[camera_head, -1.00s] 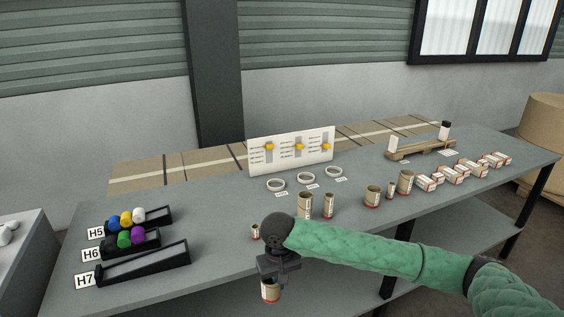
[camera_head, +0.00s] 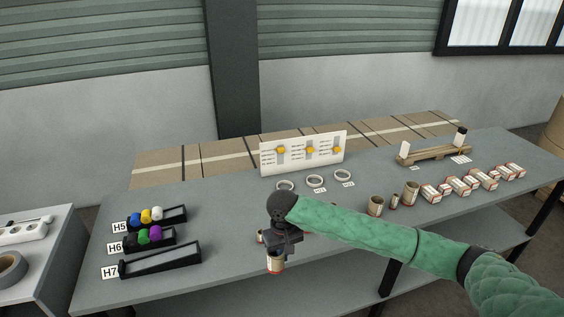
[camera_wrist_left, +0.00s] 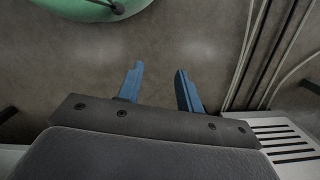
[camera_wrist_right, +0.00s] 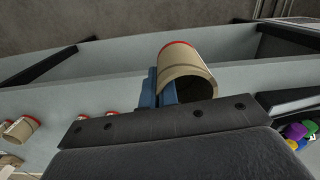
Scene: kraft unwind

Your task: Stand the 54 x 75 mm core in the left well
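My right gripper (camera_head: 277,252) is shut on a brown cardboard core (camera_head: 275,265) with a red rim. It holds the core in front of the table's front edge. In the right wrist view the core (camera_wrist_right: 188,73) shows its hollow end, and the blue fingers (camera_wrist_right: 160,88) are close together at its left side, seemingly pinching its wall. My left gripper (camera_wrist_left: 160,88) is open and empty above the floor; it is not in the head view. I cannot identify the left well for certain.
Black racks (camera_head: 160,262) labelled H5, H6 and H7 stand at the table's left. A side bench (camera_head: 60,222) at far left bears a white piece (camera_head: 22,233) and a grey ring (camera_head: 10,270).

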